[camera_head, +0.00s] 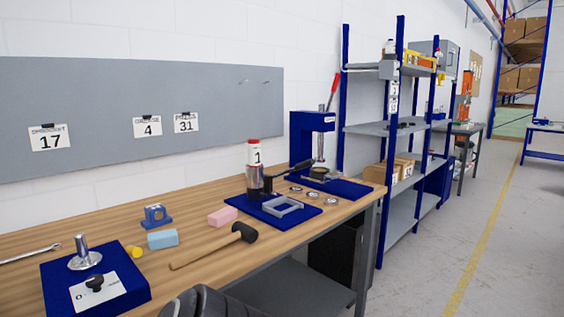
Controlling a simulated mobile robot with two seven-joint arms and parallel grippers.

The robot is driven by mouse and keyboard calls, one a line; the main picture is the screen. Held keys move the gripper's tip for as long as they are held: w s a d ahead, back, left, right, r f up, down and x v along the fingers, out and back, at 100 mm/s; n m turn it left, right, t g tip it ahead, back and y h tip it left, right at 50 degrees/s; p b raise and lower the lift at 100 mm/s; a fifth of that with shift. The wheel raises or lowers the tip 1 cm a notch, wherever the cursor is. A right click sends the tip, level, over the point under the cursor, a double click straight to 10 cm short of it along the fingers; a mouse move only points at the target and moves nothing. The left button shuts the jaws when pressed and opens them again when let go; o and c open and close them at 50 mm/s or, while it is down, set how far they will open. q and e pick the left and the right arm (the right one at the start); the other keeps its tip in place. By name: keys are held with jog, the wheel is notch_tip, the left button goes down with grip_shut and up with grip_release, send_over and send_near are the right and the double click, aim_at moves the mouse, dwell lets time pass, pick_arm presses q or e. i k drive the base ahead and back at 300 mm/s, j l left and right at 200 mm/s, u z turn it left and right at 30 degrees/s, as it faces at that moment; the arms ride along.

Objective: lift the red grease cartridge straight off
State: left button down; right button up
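The grease cartridge (254,157) is white with a red cap and a black "1" on its side. It stands upright on top of a dark, partly see-through cylinder (254,178) at the back left of a blue base plate (272,217). Nothing is touching its upper part. I see no fingertips of either gripper. A dark, ribbed, rounded part at the bottom edge may belong to one of my arms; I cannot tell which.
A grey frame (278,206) lies on the base plate. A mallet (215,245), pink block (222,216) and blue block (162,239) lie in front and left on the wooden bench (120,245).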

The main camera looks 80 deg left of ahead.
aim_at(253, 145)
jog(key=u, duration=3.35)
jog(key=l+u, duration=0.35)
jog(key=i+l+u, duration=0.1)
jog(key=l+u, duration=0.2)
jog(key=l, duration=0.15)
jog(key=l+u, duration=0.25)
jog(key=l, duration=0.5)
